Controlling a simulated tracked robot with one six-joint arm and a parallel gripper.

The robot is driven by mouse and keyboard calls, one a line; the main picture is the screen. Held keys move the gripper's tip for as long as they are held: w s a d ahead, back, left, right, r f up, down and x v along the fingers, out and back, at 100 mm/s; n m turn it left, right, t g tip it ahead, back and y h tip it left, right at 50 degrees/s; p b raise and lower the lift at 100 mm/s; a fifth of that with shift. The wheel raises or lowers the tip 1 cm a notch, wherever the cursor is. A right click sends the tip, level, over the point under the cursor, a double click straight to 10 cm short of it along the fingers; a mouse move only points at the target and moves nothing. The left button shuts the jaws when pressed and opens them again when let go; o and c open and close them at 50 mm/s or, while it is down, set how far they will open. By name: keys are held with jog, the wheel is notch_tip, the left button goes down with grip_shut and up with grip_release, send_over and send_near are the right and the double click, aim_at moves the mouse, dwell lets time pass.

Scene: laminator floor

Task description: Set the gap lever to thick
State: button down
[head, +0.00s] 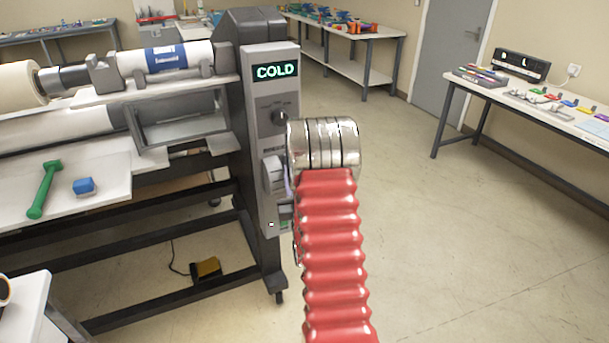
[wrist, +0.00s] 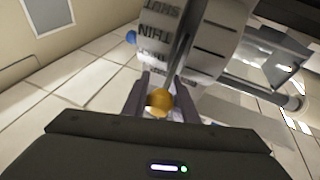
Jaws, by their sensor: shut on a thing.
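The gap lever shows in the wrist view as a grey bar (wrist: 181,45) with an orange ball knob (wrist: 158,102). My gripper (wrist: 160,91) is shut on this knob, with one finger on each side. A pale curved scale (wrist: 212,42) behind the bar carries the words SHUT and THIN, seen upside down or turned. A third word below THIN is partly hidden, and I cannot tell the lever's exact setting. In the head view the laminator's control panel (head: 273,95) reads COLD. My red-sleeved arm hides the lever and gripper there.
A dark dial (head: 279,117) sits on the panel above my arm's end. A yellow foot pedal (head: 206,268) is on the floor below. Floor to the right is clear up to a side table (head: 540,105).

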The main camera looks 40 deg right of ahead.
jog(key=shift+a, duration=0.1)
jog(key=c, duration=1.4)
grip_release()
jog(key=shift+s, duration=0.1)
jog(key=shift+c, duration=0.2)
